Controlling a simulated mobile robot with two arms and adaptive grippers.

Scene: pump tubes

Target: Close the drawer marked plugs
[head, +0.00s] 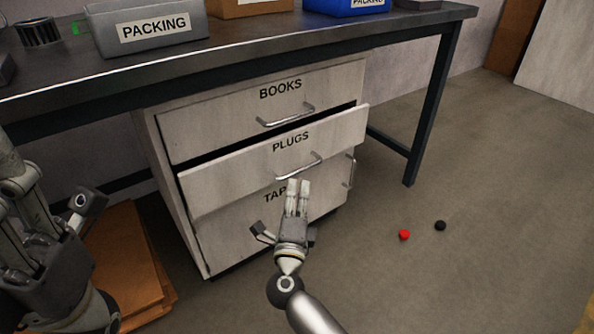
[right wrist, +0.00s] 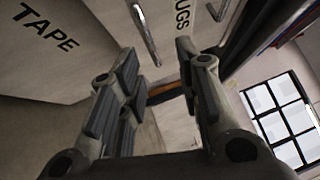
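The drawer marked PLUGS (head: 235,178) is the middle one of a white drawer unit. It stands out a little from the front, with a dark gap above it. Its metal bar handle (head: 299,168) also shows in the right wrist view (right wrist: 146,35). My right gripper (head: 298,183) is just below and in front of this handle. Its fingers are apart and nothing is between them; whether the fingertips touch the drawer is unclear. My left gripper (head: 60,270) is partly in view at the lower left, and its fingertips are not clear.
The BOOKS drawer (head: 225,115) above looks shut. The TAPE drawer (head: 230,235) is below, partly hidden by my right gripper. A dark bench (head: 240,48) stands over the unit. A red item (head: 404,234) and a black item (head: 440,225) lie on the otherwise clear floor at right.

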